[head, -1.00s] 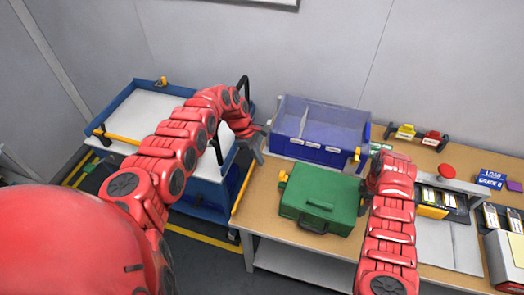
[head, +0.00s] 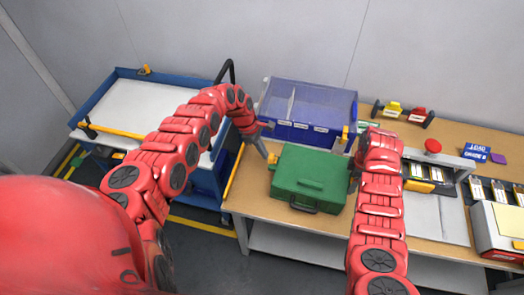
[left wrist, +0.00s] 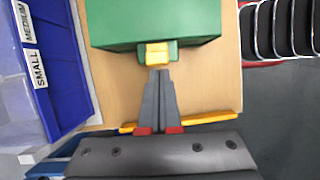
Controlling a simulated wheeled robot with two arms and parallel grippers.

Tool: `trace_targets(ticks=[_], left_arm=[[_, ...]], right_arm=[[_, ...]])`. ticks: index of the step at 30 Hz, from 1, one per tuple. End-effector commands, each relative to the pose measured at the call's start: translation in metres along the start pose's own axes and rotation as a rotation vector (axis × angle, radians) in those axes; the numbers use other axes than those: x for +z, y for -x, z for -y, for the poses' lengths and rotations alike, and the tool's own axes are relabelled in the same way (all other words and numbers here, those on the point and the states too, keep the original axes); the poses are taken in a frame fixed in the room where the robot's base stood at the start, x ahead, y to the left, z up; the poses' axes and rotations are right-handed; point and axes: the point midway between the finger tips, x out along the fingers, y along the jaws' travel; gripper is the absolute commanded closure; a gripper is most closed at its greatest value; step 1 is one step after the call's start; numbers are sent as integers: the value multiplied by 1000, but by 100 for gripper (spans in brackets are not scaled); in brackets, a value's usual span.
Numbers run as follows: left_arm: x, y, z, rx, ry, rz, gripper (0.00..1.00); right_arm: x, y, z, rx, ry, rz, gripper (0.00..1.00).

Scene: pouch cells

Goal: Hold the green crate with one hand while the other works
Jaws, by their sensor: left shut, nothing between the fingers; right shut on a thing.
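The green crate (head: 308,172) stands closed on the wooden bench, its dark front handle toward me. My left gripper (head: 271,158) is at the crate's left side; its fingers are shut and empty. In the left wrist view the left fingertips (left wrist: 158,72) point at the yellow latch (left wrist: 157,54) on the crate's green side (left wrist: 205,22), touching it or just short of it. My right gripper (head: 354,178) is at the crate's right side, shut on it; its fingers are mostly hidden by my arm.
A blue divided bin (head: 305,132) stands right behind the crate. A blue-edged cart (head: 120,104) is at the left. To the right are a red button (head: 433,146), pouch-cell holders and a grey mat (head: 440,216). The bench front left of the crate is clear.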

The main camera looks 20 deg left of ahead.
Motion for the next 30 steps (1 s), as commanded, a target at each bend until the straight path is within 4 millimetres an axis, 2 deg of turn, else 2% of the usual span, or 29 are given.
trace_targets(ticks=[6,17,23,30], left_arm=[[19,-7,0,1,-1,0,100],[19,-4,0,1,0,1,100],[16,25,-1,3,1,-4,100],[17,78,-1,4,0,-5,100]], right_arm=[[0,0,0,1,1,0,100],[-1,0,0,1,1,-1,100],[-1,0,0,1,1,-2,100],[-1,0,0,0,1,-2,100]])
